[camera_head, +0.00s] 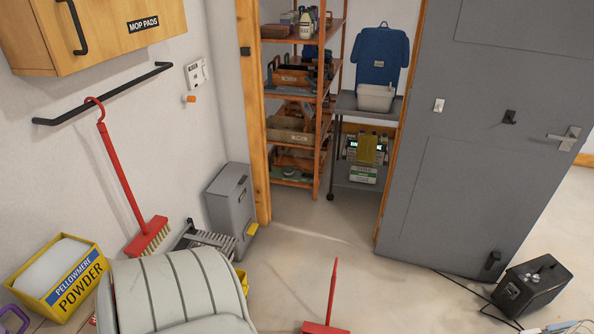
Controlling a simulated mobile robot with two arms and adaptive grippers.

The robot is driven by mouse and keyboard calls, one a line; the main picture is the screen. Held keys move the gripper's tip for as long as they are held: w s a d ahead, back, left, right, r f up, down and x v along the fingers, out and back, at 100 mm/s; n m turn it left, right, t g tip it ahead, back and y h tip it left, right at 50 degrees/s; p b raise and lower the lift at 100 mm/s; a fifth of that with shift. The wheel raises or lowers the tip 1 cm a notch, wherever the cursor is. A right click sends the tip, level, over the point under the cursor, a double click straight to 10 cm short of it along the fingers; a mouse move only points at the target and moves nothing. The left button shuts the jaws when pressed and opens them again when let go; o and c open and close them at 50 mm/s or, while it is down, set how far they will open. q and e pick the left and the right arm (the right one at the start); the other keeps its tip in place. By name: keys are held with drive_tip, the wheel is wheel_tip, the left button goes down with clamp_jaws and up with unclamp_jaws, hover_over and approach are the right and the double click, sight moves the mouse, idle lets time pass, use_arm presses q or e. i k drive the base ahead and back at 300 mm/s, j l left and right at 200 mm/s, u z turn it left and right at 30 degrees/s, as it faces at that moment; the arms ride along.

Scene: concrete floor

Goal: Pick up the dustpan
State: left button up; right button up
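A red object with an upright tapering handle (333,283) stands at the bottom middle of the head view. Its wide red base is cut off by the lower picture edge. It looks like the dustpan, but I cannot see enough of it to be sure. A red broom (122,178) with pale bristles hangs by its hooked handle from a black wall rail at the left. Neither of my grippers is in view.
A pale grey ribbed rounded object (175,285) fills the lower left. A yellow powder box (75,294) stands beside it. A grey metal box (231,207) is by the doorframe. The grey door (460,175) stands open, with a black box (532,287) at right. The middle floor is clear.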

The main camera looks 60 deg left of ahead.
sight(328, 315)
drive_tip(key=i+u, duration=0.15)
drive_tip(key=u, duration=3.15)
drive_tip(key=l+u, duration=0.25)
drive_tip(key=u, duration=0.15)
drive_tip(key=k+l+u, duration=0.15)
drive_tip(key=u, duration=0.25)
drive_tip(key=k+l+u, duration=0.15)
drive_tip(key=l+u, duration=0.15)
drive_tip(key=u, duration=0.15)
drive_tip(key=k+l+u, duration=0.15)
drive_tip(key=u, duration=0.25)
drive_tip(key=k+l+u, duration=0.15)
drive_tip(key=u, duration=0.25)
drive_tip(key=k+l+u, duration=0.25)
drive_tip(key=u, duration=0.25)
drive_tip(key=k+l+u, duration=0.1)
drive_tip(key=k+u, duration=0.2)
drive_tip(key=u, duration=0.2)
drive_tip(key=k+u, duration=0.3)
drive_tip(key=u, duration=0.15)
drive_tip(key=k+l+z, duration=0.15)
drive_tip(key=k, duration=0.25)
drive_tip(key=k+l+z, duration=0.15)
drive_tip(key=k, duration=0.25)
drive_tip(key=l, duration=0.1)
